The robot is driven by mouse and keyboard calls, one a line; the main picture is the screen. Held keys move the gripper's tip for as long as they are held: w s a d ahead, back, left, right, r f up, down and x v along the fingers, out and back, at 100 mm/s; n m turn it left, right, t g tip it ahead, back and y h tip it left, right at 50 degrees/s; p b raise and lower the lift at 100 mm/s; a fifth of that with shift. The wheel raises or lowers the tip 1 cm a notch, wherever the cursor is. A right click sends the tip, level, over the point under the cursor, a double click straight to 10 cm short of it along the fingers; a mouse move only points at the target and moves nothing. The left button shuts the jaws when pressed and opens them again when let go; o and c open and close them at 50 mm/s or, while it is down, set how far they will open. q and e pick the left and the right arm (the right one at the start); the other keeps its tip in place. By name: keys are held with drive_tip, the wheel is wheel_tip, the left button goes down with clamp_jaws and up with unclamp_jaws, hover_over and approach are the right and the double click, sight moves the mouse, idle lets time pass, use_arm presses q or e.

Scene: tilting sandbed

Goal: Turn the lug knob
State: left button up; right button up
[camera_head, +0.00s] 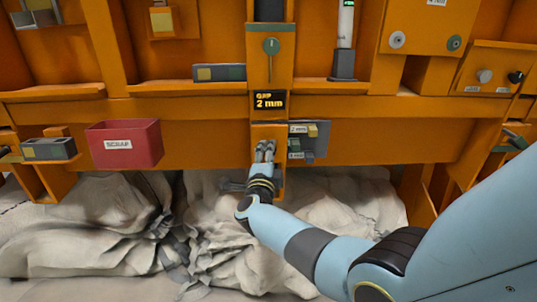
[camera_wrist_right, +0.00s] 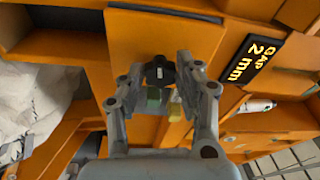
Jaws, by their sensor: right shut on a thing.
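The lug knob (camera_wrist_right: 159,72) is a dark lobed knob on an orange panel, seen between the fingertips in the right wrist view. In the head view my gripper hides it. My right gripper (camera_head: 265,151) is at the orange post below the display; its fingers also show in the right wrist view (camera_wrist_right: 160,77), shut on the knob from both sides. The display (camera_head: 270,101) above reads "GAP 2 mm". My left gripper is not in view.
A red SCRAP bin (camera_head: 125,143) stands on the left. A grey tray (camera_head: 308,139) with small blocks is just right of my right gripper. Pale draped bags (camera_head: 90,225) lie below the orange beam.

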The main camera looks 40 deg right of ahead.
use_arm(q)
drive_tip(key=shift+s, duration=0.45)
use_arm(e)
drive_tip(key=n, duration=0.4)
drive_tip(key=n+t, duration=0.1)
drive_tip(key=n, duration=0.2)
drive_tip(key=n+t, duration=0.1)
drive_tip(key=n, duration=0.3)
drive_tip(key=shift+d+f+n+y, duration=0.1)
drive_tip(key=shift+f+n+y, duration=0.2)
drive_tip(key=shift+y, duration=0.1)
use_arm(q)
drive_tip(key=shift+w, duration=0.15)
use_arm(e)
drive_tip(key=shift+s, duration=0.1)
drive_tip(key=o, duration=1.1)
drive_tip(key=shift+o, duration=0.2)
drive_tip(key=v, duration=1.2)
